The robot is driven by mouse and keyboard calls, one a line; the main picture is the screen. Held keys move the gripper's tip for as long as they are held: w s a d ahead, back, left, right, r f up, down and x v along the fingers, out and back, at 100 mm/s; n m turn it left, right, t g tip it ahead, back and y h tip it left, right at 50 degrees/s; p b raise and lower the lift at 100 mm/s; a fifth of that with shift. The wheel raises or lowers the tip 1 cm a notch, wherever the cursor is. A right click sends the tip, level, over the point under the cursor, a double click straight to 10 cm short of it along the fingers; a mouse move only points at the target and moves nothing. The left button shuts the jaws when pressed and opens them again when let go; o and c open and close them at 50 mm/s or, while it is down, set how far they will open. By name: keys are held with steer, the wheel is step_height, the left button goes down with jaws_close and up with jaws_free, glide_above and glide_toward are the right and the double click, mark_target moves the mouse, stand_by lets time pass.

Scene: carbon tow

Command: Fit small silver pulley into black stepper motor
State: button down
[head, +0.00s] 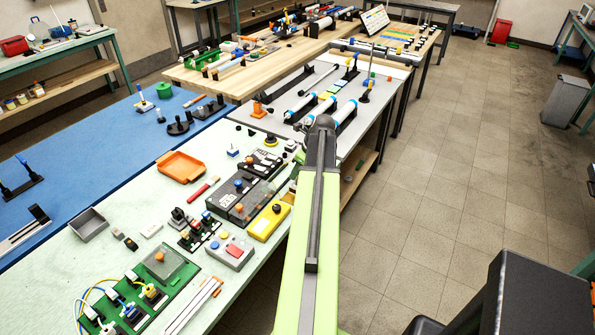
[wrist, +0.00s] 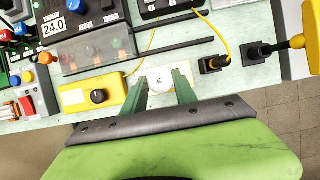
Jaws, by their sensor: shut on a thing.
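In the wrist view, the two green fingers of my gripper (wrist: 160,77) reach over the edge of the pale bench. They are shut on a small pale, silvery piece (wrist: 160,86), which looks like the silver pulley. A white patch lies around and behind it, so its outline is hard to tell. To the right of the fingers is a black block (wrist: 213,63) with a yellow cable, and another black block (wrist: 257,52) is farther right. I cannot tell whether either is the stepper motor. In the head view my arm hides the gripper and pulley.
A yellow box with a black knob (wrist: 92,96) lies close left of the fingers. A clear-lidded case (wrist: 95,50) stands behind it. In the head view, an orange tray (head: 180,167) and several panels crowd the pale bench. The floor (head: 430,200) on the right is clear.

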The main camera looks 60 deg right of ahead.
steer(key=shift+f, duration=0.15)
steer(key=shift+f+b, duration=0.35)
steer(key=shift+b, duration=0.15)
steer(key=shift+f+b, duration=1.25)
steer(key=c, duration=0.9)
jaws_free()
steer(key=shift+r, duration=0.1)
steer(key=p+v, duration=1.6)
steer(key=v, duration=0.1)
steer(key=shift+r, duration=0.15)
